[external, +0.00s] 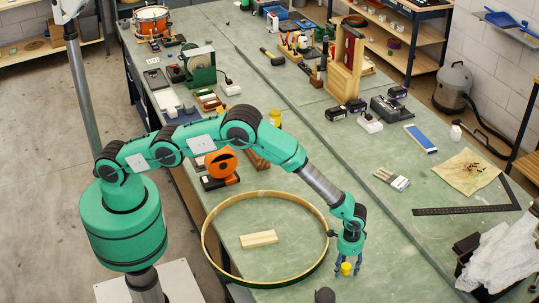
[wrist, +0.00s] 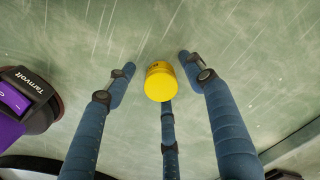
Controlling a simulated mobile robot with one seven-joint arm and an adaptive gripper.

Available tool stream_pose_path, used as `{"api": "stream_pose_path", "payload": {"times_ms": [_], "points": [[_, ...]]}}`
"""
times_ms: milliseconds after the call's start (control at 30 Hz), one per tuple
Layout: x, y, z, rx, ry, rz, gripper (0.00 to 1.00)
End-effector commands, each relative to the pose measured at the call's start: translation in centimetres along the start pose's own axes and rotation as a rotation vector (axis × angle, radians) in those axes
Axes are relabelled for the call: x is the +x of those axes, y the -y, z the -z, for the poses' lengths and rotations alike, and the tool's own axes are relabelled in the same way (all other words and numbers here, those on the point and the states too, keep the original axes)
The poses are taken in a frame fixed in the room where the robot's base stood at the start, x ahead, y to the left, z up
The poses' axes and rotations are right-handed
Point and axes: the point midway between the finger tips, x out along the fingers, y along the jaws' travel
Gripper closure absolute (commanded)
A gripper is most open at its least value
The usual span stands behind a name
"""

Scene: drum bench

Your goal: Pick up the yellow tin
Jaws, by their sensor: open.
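The yellow tin (external: 346,268) stands on the green bench top, just right of the large wooden hoop. My gripper (external: 348,262) is above and around it, pointing down. In the wrist view the yellow tin (wrist: 160,82) lies between the blue fingers of my gripper (wrist: 158,78). Two fingers are spread to its left and right, and a third finger comes up from below, close to its lower edge. The fingers are open. Gaps show between the tin and the two side fingers. I cannot tell whether the third finger touches it.
The wooden hoop (external: 213,222) lies left of my gripper with a wooden block (external: 259,239) inside it. A purple and black Tarnvolt item (wrist: 25,100) is at the left in the wrist view. A black steel square (external: 465,210) lies to the right. Bench top between is clear.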

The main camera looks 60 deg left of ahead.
Motion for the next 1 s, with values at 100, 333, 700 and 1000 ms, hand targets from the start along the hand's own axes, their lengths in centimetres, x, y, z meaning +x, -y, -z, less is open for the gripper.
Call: {"api": "stream_pose_path", "payload": {"times_ms": [100, 333, 700, 1000], "points": [[0.0, 0.0, 0.0, 0.0, 0.0, 0.0, 0.47], [0.0, 0.0, 0.0, 0.0, 0.0, 0.0, 0.8], [0.0, 0.0, 0.0, 0.0, 0.0, 0.0, 0.96], [-1.0, 0.0, 0.1, 0.0, -0.001, 0.0, 0.96]]}}
